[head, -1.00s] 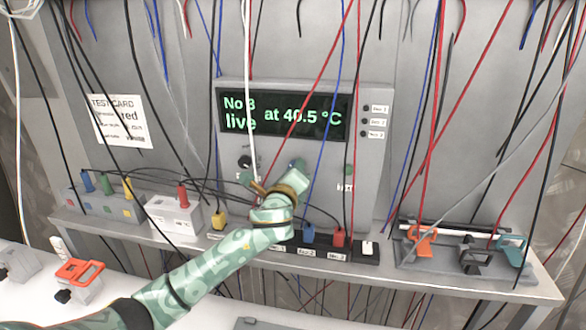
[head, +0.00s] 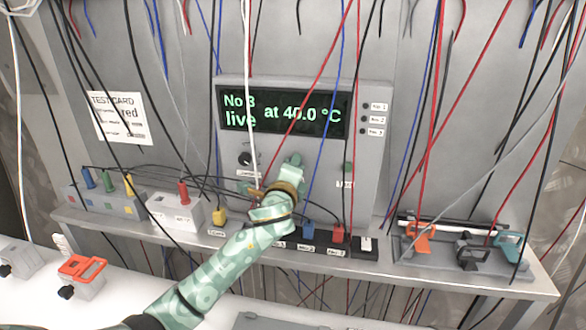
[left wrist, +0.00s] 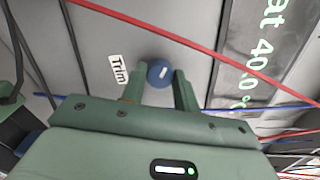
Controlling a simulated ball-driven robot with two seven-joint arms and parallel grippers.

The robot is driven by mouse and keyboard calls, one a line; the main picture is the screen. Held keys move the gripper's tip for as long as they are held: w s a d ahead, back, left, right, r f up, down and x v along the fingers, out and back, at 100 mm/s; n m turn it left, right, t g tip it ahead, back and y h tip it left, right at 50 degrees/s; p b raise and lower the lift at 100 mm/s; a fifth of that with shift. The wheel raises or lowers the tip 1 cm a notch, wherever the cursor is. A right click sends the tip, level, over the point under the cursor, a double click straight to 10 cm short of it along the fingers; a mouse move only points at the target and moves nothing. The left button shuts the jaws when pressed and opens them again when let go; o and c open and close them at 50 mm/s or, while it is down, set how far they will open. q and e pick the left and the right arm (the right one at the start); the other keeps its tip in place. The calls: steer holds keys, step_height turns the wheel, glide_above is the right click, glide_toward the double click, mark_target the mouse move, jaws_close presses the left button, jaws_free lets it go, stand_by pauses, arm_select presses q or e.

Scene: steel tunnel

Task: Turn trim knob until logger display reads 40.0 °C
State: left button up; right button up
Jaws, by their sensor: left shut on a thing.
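The logger (head: 372,160) is a grey box at the back of the shelf. Its display (head: 283,112) reads "No 3 live at 40.0 °C" in green; part of the reading also shows sideways in the left wrist view (left wrist: 262,55). The trim knob (left wrist: 160,72) is round and blue with a white mark, beside a "Trim" label (left wrist: 118,70). My left gripper (left wrist: 160,84) has its two fingers on either side of the knob, shut on it. In the head view my left gripper (head: 293,165) hides the knob. My right gripper is not in view.
Red, blue, black and white wires hang in front of the logger. Another dark knob (head: 245,159) is left of my gripper. Coloured plugs stand along the shelf (head: 400,262), with a rack of orange and teal clips (head: 460,255) at right. A test card (head: 120,118) hangs at left.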

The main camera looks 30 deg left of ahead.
arm_select(q)
steer(key=o, duration=1)
steer(key=shift+c, duration=0.2)
steer(key=shift+s, duration=0.1)
steer(key=b+v, duration=0.1)
steer(key=v, duration=1.5)
steer(key=shift+s+f, duration=0.1)
steer(key=shift+f, duration=0.05)
